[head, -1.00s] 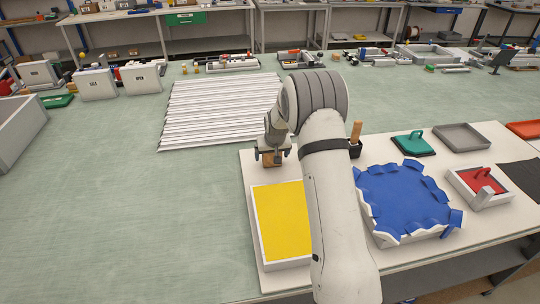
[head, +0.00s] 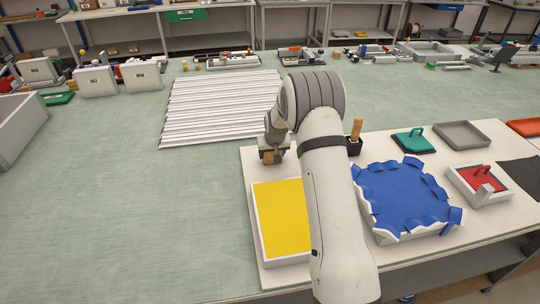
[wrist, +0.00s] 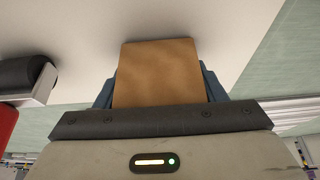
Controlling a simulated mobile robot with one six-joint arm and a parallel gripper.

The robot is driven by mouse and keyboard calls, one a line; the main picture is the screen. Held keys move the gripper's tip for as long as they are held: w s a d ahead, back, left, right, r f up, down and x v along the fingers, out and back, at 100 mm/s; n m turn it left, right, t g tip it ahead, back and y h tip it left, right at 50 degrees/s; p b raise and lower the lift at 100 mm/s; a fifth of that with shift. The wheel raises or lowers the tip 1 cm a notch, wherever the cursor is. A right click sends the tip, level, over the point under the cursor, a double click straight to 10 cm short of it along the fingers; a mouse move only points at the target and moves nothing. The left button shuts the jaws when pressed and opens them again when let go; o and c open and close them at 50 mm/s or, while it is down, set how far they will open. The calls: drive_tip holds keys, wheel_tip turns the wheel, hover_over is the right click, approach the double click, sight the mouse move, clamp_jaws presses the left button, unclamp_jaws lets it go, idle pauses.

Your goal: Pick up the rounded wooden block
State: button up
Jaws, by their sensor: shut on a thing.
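The wooden block (head: 268,157) is a small brown piece between the fingers of my gripper (head: 270,158), behind the yellow tray in the head view. In the wrist view the block (wrist: 158,75) shows a flat tan face with blue-grey fingers (wrist: 210,84) on both sides of it. My gripper is shut on it. The block is low over the white board (head: 251,172); I cannot tell whether it touches the board. Its rounded part does not show clearly, and my wrist hides its top.
A yellow-floored tray (head: 282,218) lies just in front. White ribbed strips (head: 220,108) lie behind on the green table.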

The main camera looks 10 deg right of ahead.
drive_tip(key=shift+r+b, duration=1.15)
drive_tip(key=shift+r, duration=3.95)
